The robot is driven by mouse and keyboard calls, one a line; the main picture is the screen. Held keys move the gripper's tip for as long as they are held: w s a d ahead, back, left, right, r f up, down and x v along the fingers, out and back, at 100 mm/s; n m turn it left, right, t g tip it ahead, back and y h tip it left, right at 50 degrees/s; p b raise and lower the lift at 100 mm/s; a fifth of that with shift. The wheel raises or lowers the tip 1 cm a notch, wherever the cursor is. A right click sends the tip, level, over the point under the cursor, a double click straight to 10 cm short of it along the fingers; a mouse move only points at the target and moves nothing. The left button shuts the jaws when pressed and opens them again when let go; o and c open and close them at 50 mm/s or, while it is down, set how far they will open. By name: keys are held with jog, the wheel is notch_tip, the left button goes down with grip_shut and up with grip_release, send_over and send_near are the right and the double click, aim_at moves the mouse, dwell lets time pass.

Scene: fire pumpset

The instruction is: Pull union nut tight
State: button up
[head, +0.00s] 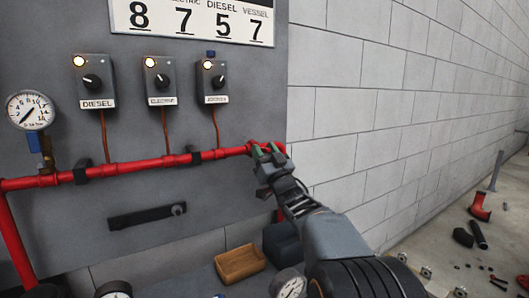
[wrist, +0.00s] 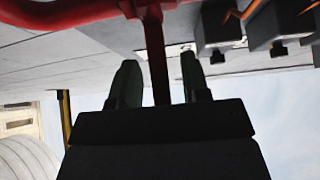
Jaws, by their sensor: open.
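A red pipe (head: 140,167) runs along the grey panel, with a thicker red fitting (head: 253,146) at its right end, partly hidden by my gripper (head: 268,152). I cannot clearly tell the union nut from the pipe's other fittings. My gripper is open at this right end. In the wrist view, the two fingers of my gripper (wrist: 160,68) stand apart on either side of a narrow red upright part (wrist: 156,50). This part meets a dark red collar (wrist: 143,7) on the pipe at the top. Whether a finger touches it cannot be told.
Three selector boxes (head: 160,80) with lit lamps and a pressure gauge (head: 30,110) are above the pipe. A dark bar (head: 147,217) is on the panel below. A wooden tray (head: 240,262) is below; loose parts (head: 480,235) lie on the floor at right.

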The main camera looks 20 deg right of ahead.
jog(key=v, duration=0.7)
jog(key=shift+s+f+b, duration=0.2)
jog(key=shift+b, duration=0.15)
